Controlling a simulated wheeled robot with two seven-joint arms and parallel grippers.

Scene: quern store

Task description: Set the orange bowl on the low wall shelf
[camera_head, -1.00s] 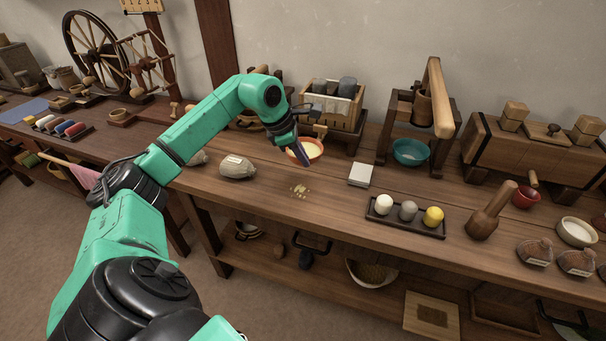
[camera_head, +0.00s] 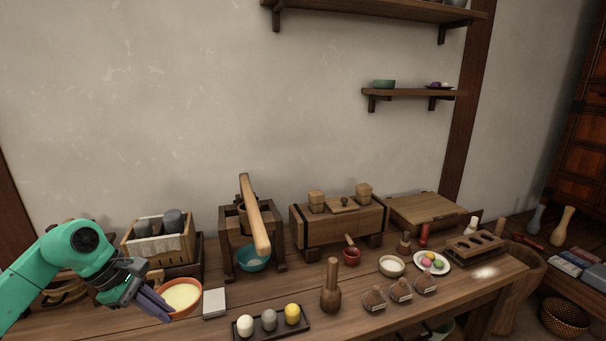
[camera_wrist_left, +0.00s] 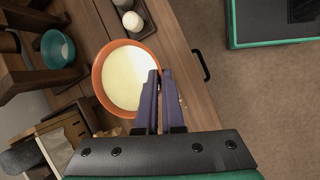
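The orange bowl (camera_head: 183,298) with pale cream contents is at the lower left of the head view, level. It is large in the left wrist view (camera_wrist_left: 126,76). My left gripper (camera_head: 160,304) is at its near left side; in the wrist view its two dark fingers (camera_wrist_left: 159,76) close on the rim, one inside and one outside. The bowl seems to be above the bench, but its height is hard to tell. The low wall shelf (camera_head: 410,93) is at the upper right, with a green bowl (camera_head: 384,84) at its left and a small dish (camera_head: 440,85) at its right. My right gripper is not in view.
A higher shelf (camera_head: 385,10) hangs above the low one. The bench (camera_head: 225,325) holds a wooden press (camera_head: 253,215), a teal bowl (camera_head: 253,258), a wooden chest (camera_head: 340,228), a white block (camera_head: 214,302) and a dark tray (camera_head: 272,325). The low shelf's middle is bare.

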